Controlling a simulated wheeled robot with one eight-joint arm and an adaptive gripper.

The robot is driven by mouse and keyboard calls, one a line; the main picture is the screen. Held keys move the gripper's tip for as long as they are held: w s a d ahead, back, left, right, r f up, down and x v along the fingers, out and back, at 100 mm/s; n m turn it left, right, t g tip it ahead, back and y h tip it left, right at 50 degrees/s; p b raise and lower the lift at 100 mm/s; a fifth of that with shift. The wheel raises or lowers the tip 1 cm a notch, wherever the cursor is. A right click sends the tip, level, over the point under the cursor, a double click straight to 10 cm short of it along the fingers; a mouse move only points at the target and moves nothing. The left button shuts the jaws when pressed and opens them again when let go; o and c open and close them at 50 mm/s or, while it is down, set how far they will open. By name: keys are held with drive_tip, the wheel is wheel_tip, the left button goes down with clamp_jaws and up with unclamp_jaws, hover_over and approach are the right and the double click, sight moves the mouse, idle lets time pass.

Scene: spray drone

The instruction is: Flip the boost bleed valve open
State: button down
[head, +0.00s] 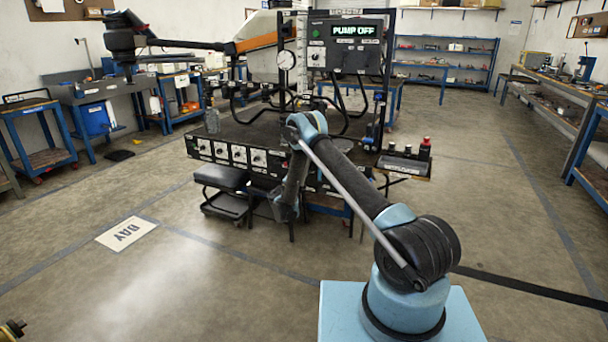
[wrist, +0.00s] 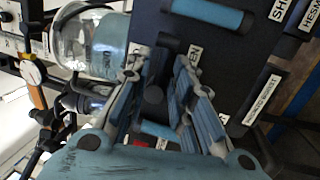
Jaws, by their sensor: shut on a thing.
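In the wrist view my gripper (wrist: 172,65) has its two grey-blue fingers closed in on a dark lever-like part (wrist: 170,43) at a black panel. The fingers hide most of this part, so I cannot tell its exact angle. A label ending in "EN" (wrist: 194,55) is partly covered beside the fingertips. In the head view my arm reaches to the front of the dark bench (head: 240,157). The gripper is not clear there, and I cannot make out the boost bleed valve by name.
A blue handle (wrist: 208,13) sits on the panel above the fingertips. A clear jar (wrist: 92,42) stands left of the fingers, with a gauge (wrist: 31,73) and hoses nearby. A display (head: 357,31) reads "PUMP OFF". A black stool (head: 222,178) stands before the bench; open floor lies left.

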drive_tip(key=c, duration=1.7)
unclamp_jaws()
drive_tip(key=shift+a, duration=0.35)
drive_tip(key=shift+d, duration=0.1)
drive_tip(key=v, duration=1.2)
drive_tip(key=shift+f, duration=0.1)
